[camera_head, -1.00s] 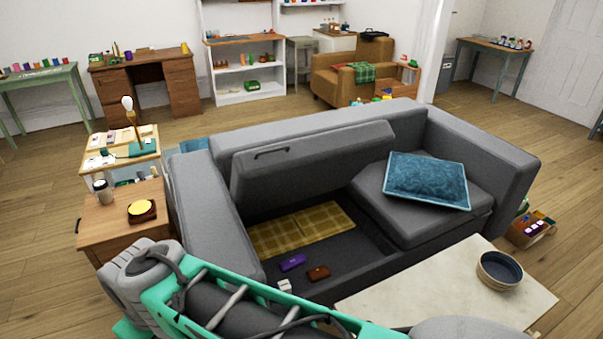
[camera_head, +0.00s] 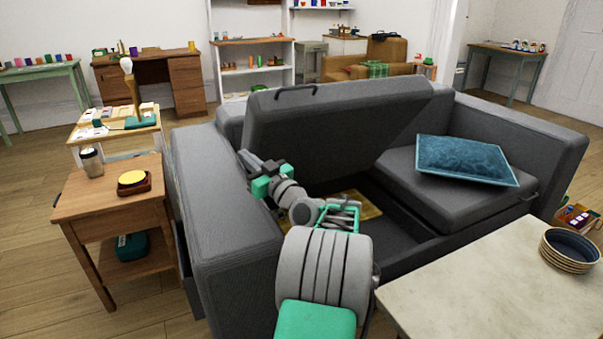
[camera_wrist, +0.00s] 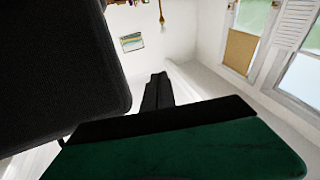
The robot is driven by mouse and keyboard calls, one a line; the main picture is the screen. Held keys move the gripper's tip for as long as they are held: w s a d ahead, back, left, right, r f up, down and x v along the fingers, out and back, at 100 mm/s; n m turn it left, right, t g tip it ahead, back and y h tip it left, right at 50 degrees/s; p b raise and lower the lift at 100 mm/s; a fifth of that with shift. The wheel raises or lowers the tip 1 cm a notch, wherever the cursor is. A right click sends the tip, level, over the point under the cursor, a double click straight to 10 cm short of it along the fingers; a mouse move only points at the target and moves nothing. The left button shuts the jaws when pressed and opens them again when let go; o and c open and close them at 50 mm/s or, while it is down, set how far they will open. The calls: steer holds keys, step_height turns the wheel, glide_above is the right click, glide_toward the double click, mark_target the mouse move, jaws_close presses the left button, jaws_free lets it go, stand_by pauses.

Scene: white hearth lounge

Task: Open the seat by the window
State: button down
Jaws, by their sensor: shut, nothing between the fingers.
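The grey sofa (camera_head: 220,215) has its left seat (camera_head: 335,130) hinged up, with a dark bar handle (camera_head: 296,92) along its raised front edge. Its right seat (camera_head: 425,185) lies flat with a blue cushion (camera_head: 467,160) on it. My gripper (camera_head: 246,157) is at the left end of the raised seat, near the inner side of the left armrest; it is shut and empty. I cannot tell whether it touches the seat. The wrist view shows my gripper's dark fingers (camera_wrist: 158,92) beside a dark panel, probably the raised seat (camera_wrist: 60,70). A window (camera_wrist: 300,75) is at right.
The open compartment holds a yellow checked cloth (camera_head: 365,205), mostly hidden by my arm. A pale table (camera_head: 480,285) with stacked bowls (camera_head: 569,250) stands close at the right front. A wooden side table (camera_head: 105,190) stands left of the sofa.

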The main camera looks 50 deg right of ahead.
steer(key=s+d+f+m+t+h+b, duration=0.1)
steer(key=s+d+f+m+h+b, duration=0.1)
steer(key=s+d+h, duration=0.35)
steer(key=s+d+f+m+t+h+b, duration=0.1)
steer(key=s+d+f+m+h+b, duration=0.15)
steer(key=s+d, duration=0.6)
glide_toward(297, 119)
steer(key=x, duration=0.7)
steer(key=shift+d+f, duration=0.1)
